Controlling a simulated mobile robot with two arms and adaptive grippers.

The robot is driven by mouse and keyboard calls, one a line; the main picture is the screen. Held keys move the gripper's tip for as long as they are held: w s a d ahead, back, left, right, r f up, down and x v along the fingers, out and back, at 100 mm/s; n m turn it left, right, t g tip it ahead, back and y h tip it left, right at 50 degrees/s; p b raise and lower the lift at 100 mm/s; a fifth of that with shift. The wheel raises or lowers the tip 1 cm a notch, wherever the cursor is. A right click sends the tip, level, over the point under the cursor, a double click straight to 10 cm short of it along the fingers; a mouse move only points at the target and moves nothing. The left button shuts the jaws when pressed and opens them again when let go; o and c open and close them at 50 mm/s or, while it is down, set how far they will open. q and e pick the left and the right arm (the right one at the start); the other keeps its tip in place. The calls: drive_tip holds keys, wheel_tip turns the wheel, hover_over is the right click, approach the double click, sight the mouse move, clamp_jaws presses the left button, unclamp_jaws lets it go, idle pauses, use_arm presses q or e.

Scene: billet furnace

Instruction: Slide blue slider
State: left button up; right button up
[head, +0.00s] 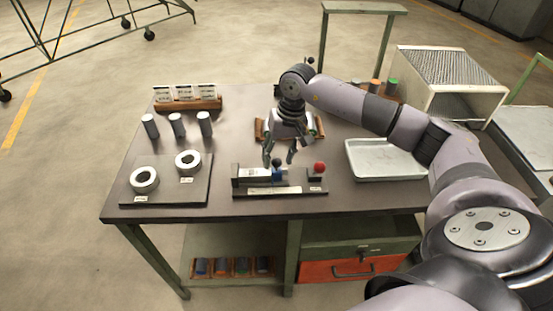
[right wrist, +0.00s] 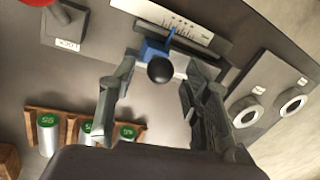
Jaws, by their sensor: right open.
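The blue slider (right wrist: 152,50) sits on a rail against a white graduated scale (right wrist: 180,18) in the right wrist view. A round black knob (right wrist: 160,69) stands on it. In the head view the blue slider (head: 278,175) is near the middle of the slider fixture (head: 250,190) at the table's front edge. My right gripper (head: 278,162) is open just above and behind the slider. In the right wrist view its two fingers (right wrist: 150,112) lie on either side of the knob, with nothing between the tips. My left gripper is out of view.
A red ball knob (head: 320,167) stands right of the slider. A grey tray (head: 385,160) lies to the right. A board with two rings (head: 165,180) and several grey cylinders (head: 177,125) are at left. A wooden rack (right wrist: 85,125) with green-topped cylinders is behind the gripper.

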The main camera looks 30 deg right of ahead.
sight(277, 169)
drive_tip(key=shift+w+a+f, duration=0.1)
drive_tip(key=shift+a+f, duration=0.05)
drive_tip(key=shift+f, duration=0.55)
drive_tip(key=shift+a+f, duration=0.1)
drive_tip(key=shift+f, duration=0.55)
drive_tip(key=shift+c, duration=0.3)
drive_tip(key=c, duration=0.5)
clamp_jaws()
